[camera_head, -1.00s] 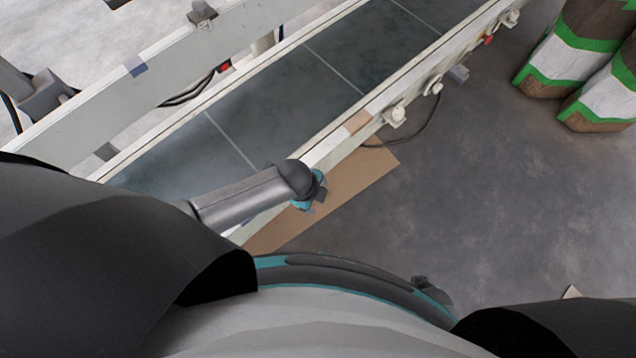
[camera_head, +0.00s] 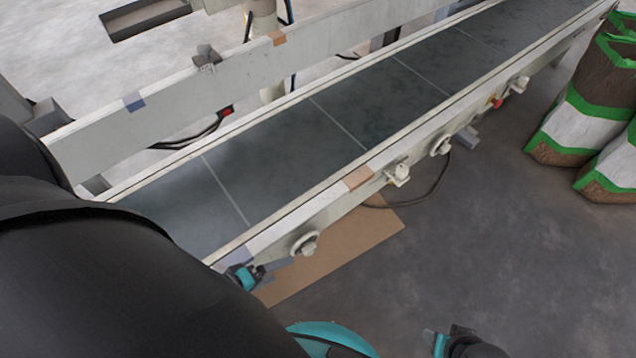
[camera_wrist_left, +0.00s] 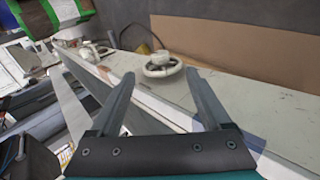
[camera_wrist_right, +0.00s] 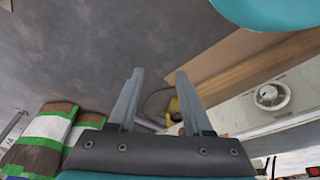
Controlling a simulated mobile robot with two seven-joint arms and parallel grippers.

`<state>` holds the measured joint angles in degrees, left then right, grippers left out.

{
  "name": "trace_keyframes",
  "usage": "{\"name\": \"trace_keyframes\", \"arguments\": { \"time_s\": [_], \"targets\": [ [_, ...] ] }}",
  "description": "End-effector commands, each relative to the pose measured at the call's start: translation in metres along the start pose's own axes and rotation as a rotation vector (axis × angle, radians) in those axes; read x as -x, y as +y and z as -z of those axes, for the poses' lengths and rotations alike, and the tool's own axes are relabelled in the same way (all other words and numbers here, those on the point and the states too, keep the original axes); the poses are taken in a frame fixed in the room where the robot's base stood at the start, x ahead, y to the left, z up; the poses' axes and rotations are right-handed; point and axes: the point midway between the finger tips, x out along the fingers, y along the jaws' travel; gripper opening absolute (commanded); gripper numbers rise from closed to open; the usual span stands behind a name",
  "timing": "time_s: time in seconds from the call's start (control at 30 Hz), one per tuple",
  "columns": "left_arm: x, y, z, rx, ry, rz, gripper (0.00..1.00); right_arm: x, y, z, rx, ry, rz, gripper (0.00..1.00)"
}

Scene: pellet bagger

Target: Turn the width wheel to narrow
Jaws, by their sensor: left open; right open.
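The width wheel (camera_head: 305,243) is a small pale handwheel on the near side of the conveyor, below its rail. My left gripper (camera_head: 264,271) is open and empty, just left of the wheel and apart from it. In the left wrist view the wheel (camera_wrist_left: 162,66) shows beyond and between the open fingers (camera_wrist_left: 160,78). My right gripper (camera_head: 432,338) is at the bottom of the head view, low and away from the conveyor. In the right wrist view its fingers (camera_wrist_right: 160,74) are open and empty, and the wheel (camera_wrist_right: 271,96) is off to the right.
The conveyor belt (camera_head: 270,140) runs diagonally to the upper right. Its side rail has a brown mark (camera_head: 358,178) and a bluish mark (camera_head: 236,257). Other knobs (camera_head: 397,174) sit farther along. Cardboard (camera_head: 350,245) lies below. Green-and-white banded sacks (camera_head: 580,125) stand at right.

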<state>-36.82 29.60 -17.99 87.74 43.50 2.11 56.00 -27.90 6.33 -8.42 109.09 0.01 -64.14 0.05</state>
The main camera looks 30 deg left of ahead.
Motion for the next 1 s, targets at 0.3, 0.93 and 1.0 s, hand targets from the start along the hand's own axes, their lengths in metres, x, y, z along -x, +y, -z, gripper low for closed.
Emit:
{"name": "trace_keyframes", "arguments": {
  "time_s": [0.3,0.93,1.0],
  "targets": [
    [0.006,-0.007,0.017,0.180,0.053,-0.030,0.81,0.015,-0.001,0.008,-0.003,0.015,0.002,0.50],
    [-0.059,-0.006,0.019,0.175,0.051,-0.029,0.81,0.075,0.001,0.034,-0.006,0.114,-0.005,0.50],
    [-0.066,-0.006,0.019,0.175,0.051,-0.029,0.81,0.083,0.002,0.036,-0.006,0.125,-0.005,0.50]
  ]
}}
